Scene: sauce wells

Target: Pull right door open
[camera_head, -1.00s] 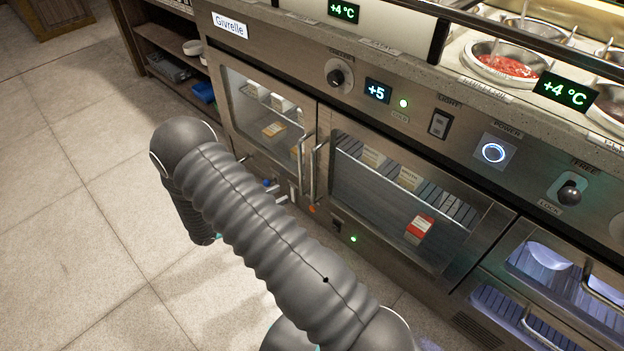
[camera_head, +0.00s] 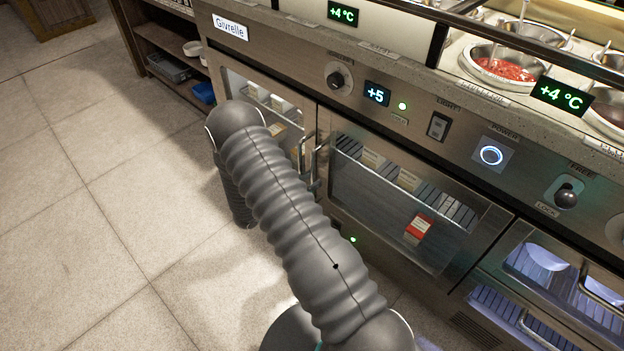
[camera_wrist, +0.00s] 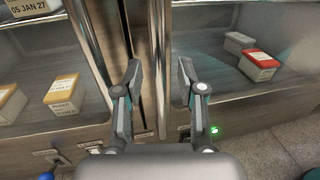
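The right door (camera_head: 385,215) of the steel fridge is shut; its glass pane shows wire shelves and cartons. Its upright bar handle (camera_head: 316,160) is at the door's left edge. In the wrist view the right door handle (camera_wrist: 161,50) runs between the two fingers of my gripper (camera_wrist: 160,82). The fingers are apart, with a gap to the bar on each side; I cannot tell how deep the bar sits between them.
The left door (camera_head: 240,85) is shut, and its handle (camera_wrist: 88,45) stands close to the left finger. Cartons (camera_wrist: 258,62) stand behind the glass. Control knobs and a display (camera_head: 377,93) sit above the doors. Drawers (camera_head: 545,265) are at the right. The floor at left is clear.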

